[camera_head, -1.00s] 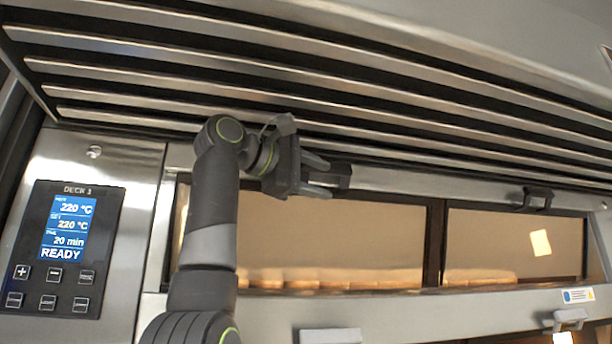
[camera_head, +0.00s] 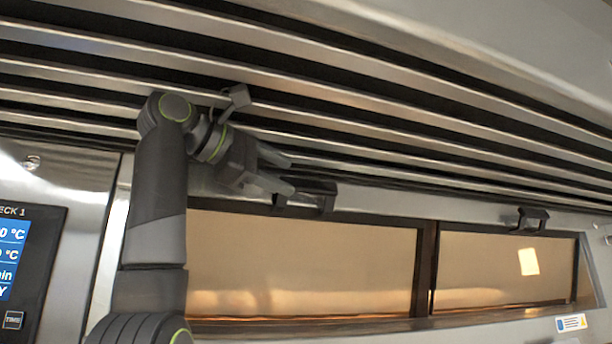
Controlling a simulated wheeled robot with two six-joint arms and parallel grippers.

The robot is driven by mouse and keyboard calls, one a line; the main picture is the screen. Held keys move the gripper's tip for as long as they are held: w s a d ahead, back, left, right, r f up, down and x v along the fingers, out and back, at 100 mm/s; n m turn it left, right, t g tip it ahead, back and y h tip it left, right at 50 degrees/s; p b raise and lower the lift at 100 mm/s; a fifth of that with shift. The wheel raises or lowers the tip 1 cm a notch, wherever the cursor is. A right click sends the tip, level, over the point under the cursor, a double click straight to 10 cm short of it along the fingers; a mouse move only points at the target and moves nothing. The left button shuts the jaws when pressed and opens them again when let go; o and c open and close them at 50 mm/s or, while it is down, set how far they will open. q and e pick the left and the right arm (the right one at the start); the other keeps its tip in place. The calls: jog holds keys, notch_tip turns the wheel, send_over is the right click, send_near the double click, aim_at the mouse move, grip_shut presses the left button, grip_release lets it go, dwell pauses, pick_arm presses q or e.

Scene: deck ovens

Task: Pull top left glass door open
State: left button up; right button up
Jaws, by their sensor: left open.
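The top left glass door (camera_head: 300,260) is a wide, amber-lit pane in a dark frame and looks closed. Its dark bracket handle (camera_head: 318,196) sits on the steel strip along the top edge. My left gripper (camera_head: 288,175) is open, its two fingers pointing right. The lower finger overlaps the left part of the handle in the picture, and the upper finger lies above the handle. Nothing shows between the fingers, and I cannot tell whether they touch the handle. My right gripper is out of view.
Steel louvres (camera_head: 330,85) run close above the gripper. A second glass pane (camera_head: 500,270) with its own handle (camera_head: 530,218) is to the right. The control panel (camera_head: 30,270) is cut off at the left edge. A warning label (camera_head: 571,323) sits lower right.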

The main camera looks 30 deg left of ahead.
aim_at(304, 183)
pick_arm(q)
jog(key=p+x, duration=0.2)
jog(key=x, duration=0.3)
jog(key=shift+w+d+r, duration=0.15)
jog(key=shift+w+d, duration=0.05)
jog(key=shift+w, duration=0.05)
jog(key=shift+w+d, duration=0.15)
jog(key=shift+w, duration=0.2)
grip_shut()
